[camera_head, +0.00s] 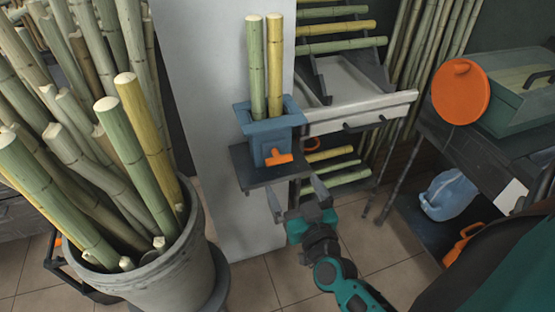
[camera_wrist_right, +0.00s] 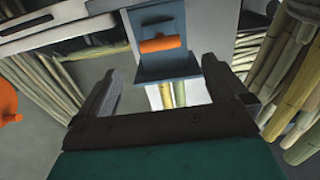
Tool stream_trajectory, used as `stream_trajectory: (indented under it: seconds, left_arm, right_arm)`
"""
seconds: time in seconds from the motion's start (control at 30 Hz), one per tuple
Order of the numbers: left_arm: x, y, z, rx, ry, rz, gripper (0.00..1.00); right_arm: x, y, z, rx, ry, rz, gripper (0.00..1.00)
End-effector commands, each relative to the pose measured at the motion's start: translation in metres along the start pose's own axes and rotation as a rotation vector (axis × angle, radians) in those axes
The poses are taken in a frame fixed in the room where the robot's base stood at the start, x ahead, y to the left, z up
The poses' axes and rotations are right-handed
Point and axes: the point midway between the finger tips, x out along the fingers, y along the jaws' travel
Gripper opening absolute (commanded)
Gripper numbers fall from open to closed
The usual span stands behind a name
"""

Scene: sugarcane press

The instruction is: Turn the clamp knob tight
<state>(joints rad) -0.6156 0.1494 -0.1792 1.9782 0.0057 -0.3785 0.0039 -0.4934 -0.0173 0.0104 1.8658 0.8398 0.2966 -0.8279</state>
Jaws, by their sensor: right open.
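The clamp knob is an orange bar (camera_head: 278,159) on the front of a blue holder (camera_head: 262,125). Two upright cane stalks (camera_head: 266,70) stand in the holder. In the right wrist view the orange knob (camera_wrist_right: 160,44) lies crosswise ahead of the fingers, on the blue holder (camera_wrist_right: 160,70). My right gripper (camera_head: 297,195) is open and empty, below and slightly right of the knob in the head view. Its fingers (camera_wrist_right: 160,78) are apart from the knob, with the knob between their lines. My left gripper is not in view.
The holder sits on a dark shelf (camera_head: 256,178) against a white pillar (camera_head: 215,110). A large bucket (camera_head: 180,262) of cane stands at left. A rack (camera_head: 360,112) with cane is behind. A workbench at right carries a green box (camera_head: 517,92) and an orange disc (camera_head: 461,92).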

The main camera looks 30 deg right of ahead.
Motion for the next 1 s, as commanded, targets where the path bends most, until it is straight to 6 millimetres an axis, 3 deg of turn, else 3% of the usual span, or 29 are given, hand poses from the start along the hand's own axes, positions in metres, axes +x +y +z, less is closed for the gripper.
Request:
stream_trajectory:
  seconds: [0.3,0.5,0.7,1.0]
  left_arm:
    - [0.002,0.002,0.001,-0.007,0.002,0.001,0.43]
    - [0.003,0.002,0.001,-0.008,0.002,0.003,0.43]
    - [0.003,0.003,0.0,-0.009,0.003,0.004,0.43]
    - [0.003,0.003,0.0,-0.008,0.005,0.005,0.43]
  right_arm:
    - [0.065,0.0,0.0,0.001,0.003,0.0,1.0]
    - [0.092,0.0,0.0,0.0,0.002,0.0,1.0]
    - [0.103,0.0,0.0,0.0,0.0,0.0,1.0]
    - [0.103,0.0,0.0,0.0,-0.001,-0.001,0.97]
